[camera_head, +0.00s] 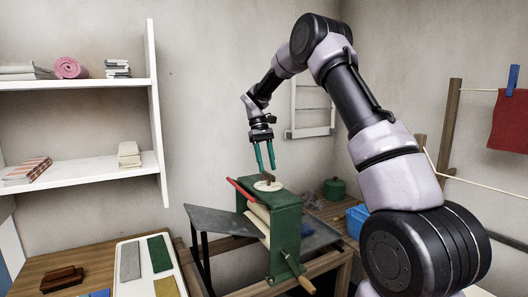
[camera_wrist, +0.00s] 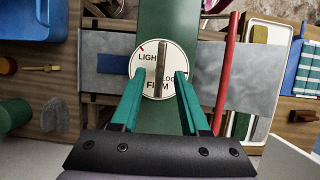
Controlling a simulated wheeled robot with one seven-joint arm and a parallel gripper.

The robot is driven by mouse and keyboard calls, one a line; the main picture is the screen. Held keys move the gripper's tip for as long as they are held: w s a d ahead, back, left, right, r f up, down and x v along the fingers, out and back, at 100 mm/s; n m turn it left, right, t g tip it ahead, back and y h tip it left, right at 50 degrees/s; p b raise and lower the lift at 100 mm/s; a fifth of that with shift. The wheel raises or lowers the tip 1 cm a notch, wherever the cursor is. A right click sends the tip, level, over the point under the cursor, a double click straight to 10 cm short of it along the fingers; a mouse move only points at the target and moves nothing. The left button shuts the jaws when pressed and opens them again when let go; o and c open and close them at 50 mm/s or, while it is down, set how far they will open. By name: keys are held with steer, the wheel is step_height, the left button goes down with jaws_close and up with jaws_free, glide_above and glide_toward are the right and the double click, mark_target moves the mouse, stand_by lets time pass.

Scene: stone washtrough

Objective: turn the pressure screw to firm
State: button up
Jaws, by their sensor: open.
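The pressure screw's round cream dial (camera_head: 262,186) lies on top of the green wringer (camera_head: 288,215). A narrow brown bar (camera_head: 267,179) stands across it. There the bar (camera_wrist: 158,72) runs roughly up and down the picture. My gripper (camera_head: 266,169) is open above the dial, its green fingers (camera_wrist: 161,75) pointing down on either side of the bar. I cannot tell whether they touch it.
A red lever (camera_wrist: 228,72) runs beside the wringer's top. Grey boards (camera_head: 215,220) extend from the wringer. A crank handle (camera_head: 306,285) is low at the front. A tray of coloured cloths (camera_head: 128,290), a blue bin (camera_head: 356,216) and a green pot (camera_head: 334,189) stand around it.

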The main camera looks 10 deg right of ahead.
steer(key=v, duration=0.8)
steer(key=shift+r, duration=0.3)
steer(key=shift+w, duration=0.1)
